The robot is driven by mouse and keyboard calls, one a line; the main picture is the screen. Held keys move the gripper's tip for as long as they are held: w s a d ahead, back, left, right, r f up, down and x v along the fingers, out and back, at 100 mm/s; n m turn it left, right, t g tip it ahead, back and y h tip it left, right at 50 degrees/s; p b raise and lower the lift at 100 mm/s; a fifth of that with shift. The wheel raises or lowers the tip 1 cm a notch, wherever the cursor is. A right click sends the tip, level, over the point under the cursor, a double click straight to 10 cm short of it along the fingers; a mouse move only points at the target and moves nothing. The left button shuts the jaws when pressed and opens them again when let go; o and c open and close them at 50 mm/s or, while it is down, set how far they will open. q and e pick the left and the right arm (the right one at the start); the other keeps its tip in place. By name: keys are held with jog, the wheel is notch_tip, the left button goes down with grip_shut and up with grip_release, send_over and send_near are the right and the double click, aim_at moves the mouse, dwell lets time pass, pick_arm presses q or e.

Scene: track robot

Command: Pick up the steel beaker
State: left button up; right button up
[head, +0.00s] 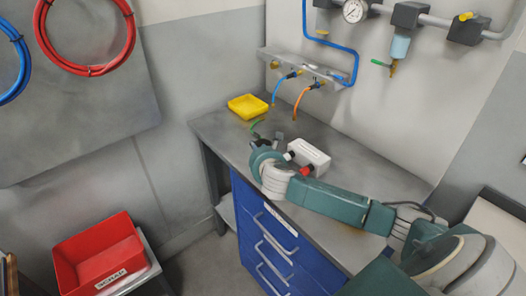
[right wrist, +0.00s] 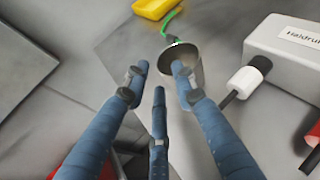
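The steel beaker (right wrist: 187,52) shows in the right wrist view as a shiny grey metal cup near the top centre, partly covered by a finger of my right gripper. In the head view I cannot make it out clearly behind the gripper. My right gripper (right wrist: 159,80) has its three blue-grey fingers spread, with nothing between them. The right-hand finger overlaps the beaker's lower part in the picture; I cannot tell whether they touch. In the head view my right gripper (head: 267,136) is over the workbench. My left gripper is not in view.
A white box (head: 309,156) with a red-tipped part lies beside the gripper on the grey bench (head: 350,165). A yellow bin (head: 248,106) and a green curved piece (right wrist: 170,22) lie beyond. Hoses hang from the wall manifold (head: 310,70). A red crate (head: 98,262) stands lower left.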

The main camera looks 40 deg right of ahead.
jog(key=x, duration=0.3)
jog(key=shift+w+f, duration=0.1)
grip_shut()
jog(key=shift+d, duration=0.1)
